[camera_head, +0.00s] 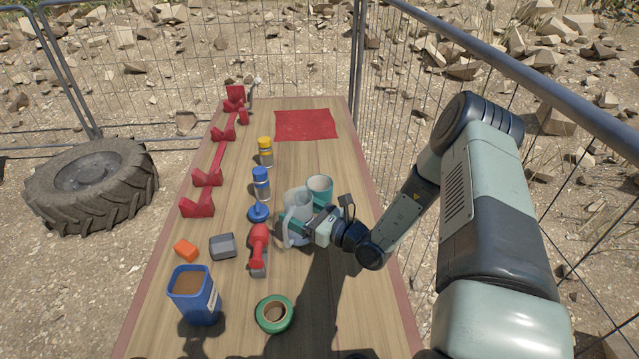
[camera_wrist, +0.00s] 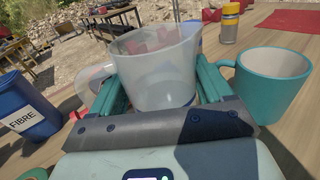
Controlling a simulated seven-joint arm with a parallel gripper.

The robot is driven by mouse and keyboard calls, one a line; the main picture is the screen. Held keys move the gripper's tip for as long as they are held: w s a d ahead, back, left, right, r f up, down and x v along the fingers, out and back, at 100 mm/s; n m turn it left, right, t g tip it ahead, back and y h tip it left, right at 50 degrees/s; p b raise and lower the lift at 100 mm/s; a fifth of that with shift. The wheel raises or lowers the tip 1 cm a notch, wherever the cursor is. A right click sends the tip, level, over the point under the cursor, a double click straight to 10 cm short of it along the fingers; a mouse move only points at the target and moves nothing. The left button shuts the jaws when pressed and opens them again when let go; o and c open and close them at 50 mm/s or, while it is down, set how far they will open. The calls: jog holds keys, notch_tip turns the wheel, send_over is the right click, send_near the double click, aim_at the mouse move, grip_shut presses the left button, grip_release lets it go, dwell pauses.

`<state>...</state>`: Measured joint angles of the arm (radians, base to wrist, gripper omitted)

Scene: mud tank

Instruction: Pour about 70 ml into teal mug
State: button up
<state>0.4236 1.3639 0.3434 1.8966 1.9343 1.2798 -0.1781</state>
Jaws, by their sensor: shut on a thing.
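The teal mug (camera_head: 319,190) stands upright on the wooden table, just behind and to the right of the jug in the head view. It also shows at the right of the wrist view (camera_wrist: 268,92), its handle toward the jug and its visible inside pale. My gripper (camera_head: 303,225) is shut on a translucent jug (camera_head: 295,205), one teal finger on each side, as the wrist view also shows (camera_wrist: 158,70). The jug looks about upright and is apart from the mug in the wrist view. I cannot tell its liquid level or whether its base touches the table.
A red cloth (camera_head: 305,125) lies at the far end.

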aim_at(305, 202)
jog(key=shift+w+d+r+m, duration=0.25)
jog(key=shift+w+m, duration=0.25)
jog(key=shift+m, duration=0.4)
jog(key=w+m, duration=0.1)
jog(key=m, duration=0.1)
jog(key=shift+w+d+m+g+h, duration=0.4)
jog(key=shift+w+d+r+m+g, duration=0.35)
jog(key=shift+w+r+m, duration=0.3)
jog(key=shift+m, duration=0.25)
jog(key=shift+w+r+m+g, duration=0.2)
jog(key=shift+r+m+g, duration=0.1)
jog(key=shift+m, duration=0.4)
jog(key=shift+r+m, duration=0.35)
jog(key=shift+m, duration=0.25)
jog(key=shift+r, duration=0.1)
jog(key=shift+w+d+f+m+g, duration=0.1)
jog(key=shift+f+m+g, duration=0.2)
jog(key=shift+m, duration=0.5)
jog(key=shift+w+d+r+m+g, duration=0.15)
jog(key=shift+r+m+g, duration=0.15)
jog(key=shift+m, duration=0.3)
